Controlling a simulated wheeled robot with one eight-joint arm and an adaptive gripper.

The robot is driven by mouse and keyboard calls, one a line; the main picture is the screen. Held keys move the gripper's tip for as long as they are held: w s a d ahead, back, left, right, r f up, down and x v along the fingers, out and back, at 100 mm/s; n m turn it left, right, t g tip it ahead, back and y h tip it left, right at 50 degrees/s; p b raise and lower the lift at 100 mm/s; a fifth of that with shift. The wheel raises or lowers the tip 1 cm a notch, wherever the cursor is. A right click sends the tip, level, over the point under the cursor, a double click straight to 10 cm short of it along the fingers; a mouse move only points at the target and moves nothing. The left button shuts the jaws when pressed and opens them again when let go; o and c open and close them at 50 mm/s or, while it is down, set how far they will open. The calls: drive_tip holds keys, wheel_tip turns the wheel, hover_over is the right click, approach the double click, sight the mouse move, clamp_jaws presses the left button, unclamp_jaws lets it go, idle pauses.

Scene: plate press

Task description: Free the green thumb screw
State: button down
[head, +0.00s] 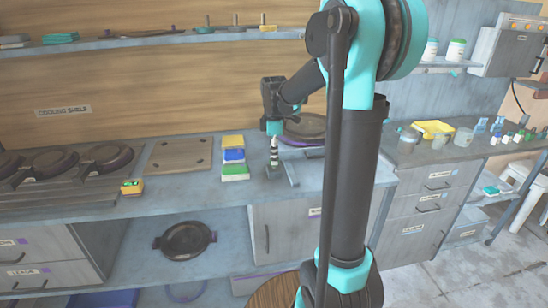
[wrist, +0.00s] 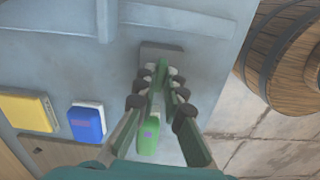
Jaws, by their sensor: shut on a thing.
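My gripper (head: 274,155) points down at the front of the workbench, over a small grey block. In the wrist view, its fingers (wrist: 160,78) are closed together above the same grey block (wrist: 161,52). A narrow bit of green, the green thumb screw (wrist: 161,76), shows between the fingertips, and the jaws are shut on it. The fingers hide most of the screw, so its thread and seat cannot be made out. In the head view the screw is too small to tell from the fingers.
Yellow (wrist: 29,112), blue (wrist: 87,121) and green (wrist: 149,136) blocks lie beside my gripper on the bench. A dark round plate (head: 305,126) stands behind it. Dark round presses (head: 55,160) line the left. A wooden barrel (wrist: 285,55) stands below the bench edge.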

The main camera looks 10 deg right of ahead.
drive_tip(key=shift+n, duration=0.6)
drive_tip(key=c, duration=1.6)
unclamp_jaws()
drive_tip(key=shift+r, duration=0.1)
wheel_tip(320, 180, up, 12)
drive_tip(key=shift+f, duration=0.1)
